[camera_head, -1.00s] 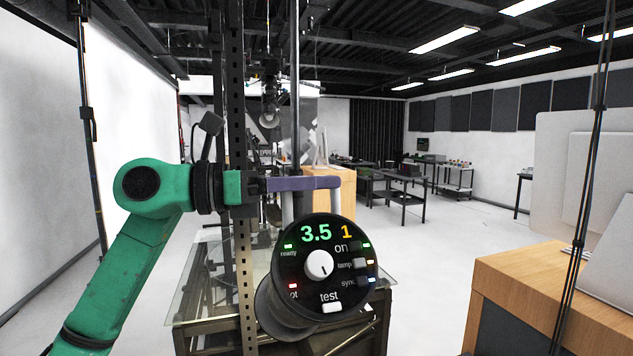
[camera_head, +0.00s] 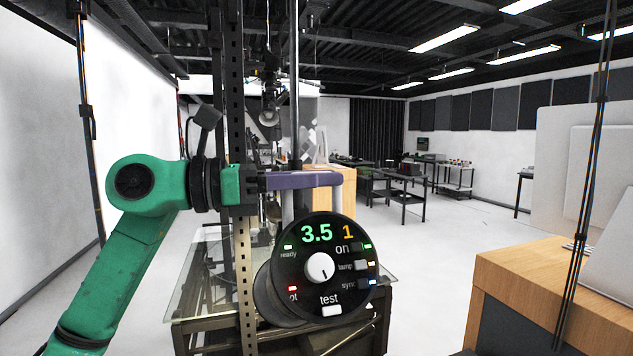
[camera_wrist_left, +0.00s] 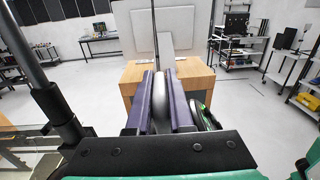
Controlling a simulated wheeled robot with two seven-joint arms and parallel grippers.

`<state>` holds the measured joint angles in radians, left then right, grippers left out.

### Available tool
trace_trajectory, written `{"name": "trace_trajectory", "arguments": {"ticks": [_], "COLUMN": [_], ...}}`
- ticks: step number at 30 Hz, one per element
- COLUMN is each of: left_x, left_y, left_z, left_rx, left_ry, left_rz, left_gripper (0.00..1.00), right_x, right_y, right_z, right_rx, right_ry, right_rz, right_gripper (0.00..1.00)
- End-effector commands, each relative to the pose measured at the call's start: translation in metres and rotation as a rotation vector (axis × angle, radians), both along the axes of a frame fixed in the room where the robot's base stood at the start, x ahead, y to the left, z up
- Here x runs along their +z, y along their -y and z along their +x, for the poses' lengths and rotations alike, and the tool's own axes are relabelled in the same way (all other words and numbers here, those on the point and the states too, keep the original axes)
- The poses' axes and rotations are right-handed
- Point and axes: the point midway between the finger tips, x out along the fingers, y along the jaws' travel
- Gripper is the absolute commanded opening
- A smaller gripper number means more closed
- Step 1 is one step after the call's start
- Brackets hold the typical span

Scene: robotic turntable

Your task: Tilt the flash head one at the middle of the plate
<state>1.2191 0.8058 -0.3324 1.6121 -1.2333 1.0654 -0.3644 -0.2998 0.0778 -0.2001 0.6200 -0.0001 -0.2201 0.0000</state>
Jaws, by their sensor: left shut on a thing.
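The flash head (camera_head: 341,296) has a round black rear panel with a white knob, lit digits and small lamps. Its panel faces me, and its dark body lies behind it. My left gripper (camera_head: 325,180) has purple fingers and is shut on the grey handle (camera_head: 335,200) above the panel. In the left wrist view the grey handle bar (camera_wrist_left: 160,98) sits between the two fingers, and the panel edge shows at the right. The glass plate (camera_head: 190,300) lies below and behind the head; its middle is partly hidden. My right gripper is not in view.
A perforated upright post (camera_head: 243,270) stands close by my left gripper and the flash head. A wooden desk (camera_head: 530,275) stands at the right, with a cable hanging in front of it. Open floor lies between the head and the desk.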

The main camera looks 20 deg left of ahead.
Motion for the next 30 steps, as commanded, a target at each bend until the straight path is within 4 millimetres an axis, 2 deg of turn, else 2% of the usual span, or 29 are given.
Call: {"name": "trace_trajectory", "arguments": {"ticks": [1, 6, 9, 18, 19, 21, 30], "left_x": [-0.023, -0.05, -0.054, -0.051, -0.051, -0.051, -0.05], "left_y": [0.004, 0.012, 0.014, 0.015, 0.014, 0.014, 0.013], "left_z": [-0.006, -0.019, -0.023, -0.023, -0.023, -0.023, -0.024], "left_rx": [-0.002, -0.001, -0.001, -0.002, -0.002, -0.001, -0.001], "left_ry": [0.044, 0.203, 0.253, 0.264, 0.265, 0.264, 0.263], "left_rz": [0.032, 0.125, 0.154, 0.162, 0.161, 0.161, 0.158], "left_gripper": [0.0, 0.0, 0.0, 0.0, 0.27, 0.48, 0.48], "right_x": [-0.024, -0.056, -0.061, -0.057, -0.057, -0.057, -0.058], "right_y": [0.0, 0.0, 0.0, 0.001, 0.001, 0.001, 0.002], "right_z": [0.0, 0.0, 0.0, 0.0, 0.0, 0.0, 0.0], "right_rx": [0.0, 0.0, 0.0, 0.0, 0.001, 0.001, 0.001], "right_ry": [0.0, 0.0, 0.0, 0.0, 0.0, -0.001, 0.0], "right_rz": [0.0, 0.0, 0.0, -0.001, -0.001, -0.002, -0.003], "right_gripper": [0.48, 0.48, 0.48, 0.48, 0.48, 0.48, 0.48]}}
